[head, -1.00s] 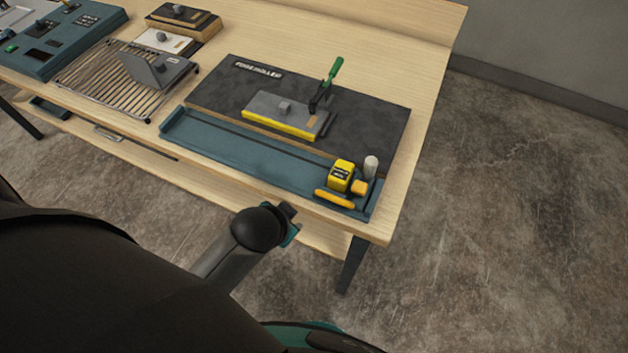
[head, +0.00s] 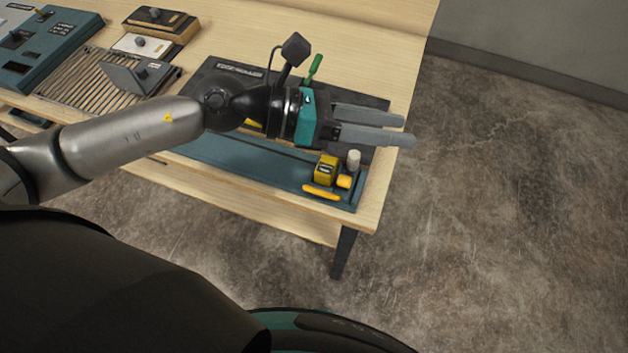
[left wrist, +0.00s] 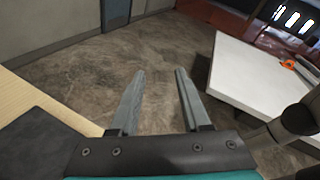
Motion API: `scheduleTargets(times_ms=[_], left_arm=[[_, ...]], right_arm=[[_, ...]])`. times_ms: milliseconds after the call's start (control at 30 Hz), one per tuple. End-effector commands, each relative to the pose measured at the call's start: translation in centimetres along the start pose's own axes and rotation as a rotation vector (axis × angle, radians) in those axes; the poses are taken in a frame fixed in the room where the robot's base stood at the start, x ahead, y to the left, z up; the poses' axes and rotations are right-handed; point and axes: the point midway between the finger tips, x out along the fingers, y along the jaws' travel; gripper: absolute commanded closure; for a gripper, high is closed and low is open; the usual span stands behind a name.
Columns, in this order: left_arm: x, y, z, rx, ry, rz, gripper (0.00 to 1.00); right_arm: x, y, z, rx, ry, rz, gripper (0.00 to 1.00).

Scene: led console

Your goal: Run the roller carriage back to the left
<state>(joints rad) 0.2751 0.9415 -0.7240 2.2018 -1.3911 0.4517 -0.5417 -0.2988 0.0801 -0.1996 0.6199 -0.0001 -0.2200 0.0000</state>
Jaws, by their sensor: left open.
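The yellow roller carriage (head: 326,170) sits at the right end of the long blue track (head: 250,160) along the table's front edge. A yellow bar (head: 321,192) and a small yellow knob (head: 344,181) show on its front and right side. My left gripper (head: 394,129) is open and empty above the dark mat's right end, above and behind the carriage, fingers pointing right. In the left wrist view its two fingers (left wrist: 158,95) are apart with only floor beyond them. My left forearm hides the track's left part and much of the mat. My right gripper is not in view.
A pale round post (head: 353,160) stands beside the carriage at the track's right end. A green-handled lever (head: 314,69) rises behind my gripper. A slatted rack (head: 105,85) and blue console (head: 45,50) are at the left. A white-topped table (left wrist: 260,80) shows in the wrist view.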

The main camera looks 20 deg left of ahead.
Motion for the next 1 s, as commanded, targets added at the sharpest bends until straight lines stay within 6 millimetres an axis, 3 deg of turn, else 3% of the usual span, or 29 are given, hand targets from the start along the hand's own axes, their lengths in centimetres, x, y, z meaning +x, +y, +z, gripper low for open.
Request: scheduleTargets(times_ms=[100,200,400,500,667,1000], left_arm=[[-2.8,0.8,-4.1,0.288,0.311,-0.008,0.53],[-6.3,2.5,-7.1,0.47,0.556,-0.002,0.53],[-12.3,5.7,-9.8,0.665,0.882,0.021,0.53],[-13.6,6.4,-10.2,0.695,0.947,0.027,0.53],[-13.2,6.8,-11.1,0.698,0.96,0.026,0.53],[-9.4,8.7,-15.7,0.694,0.956,0.025,0.53]], right_arm=[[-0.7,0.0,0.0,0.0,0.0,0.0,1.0],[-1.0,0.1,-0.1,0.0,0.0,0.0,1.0],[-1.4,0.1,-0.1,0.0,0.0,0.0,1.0],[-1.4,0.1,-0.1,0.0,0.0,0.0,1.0],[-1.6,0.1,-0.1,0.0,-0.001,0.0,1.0],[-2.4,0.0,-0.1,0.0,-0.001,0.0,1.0]])
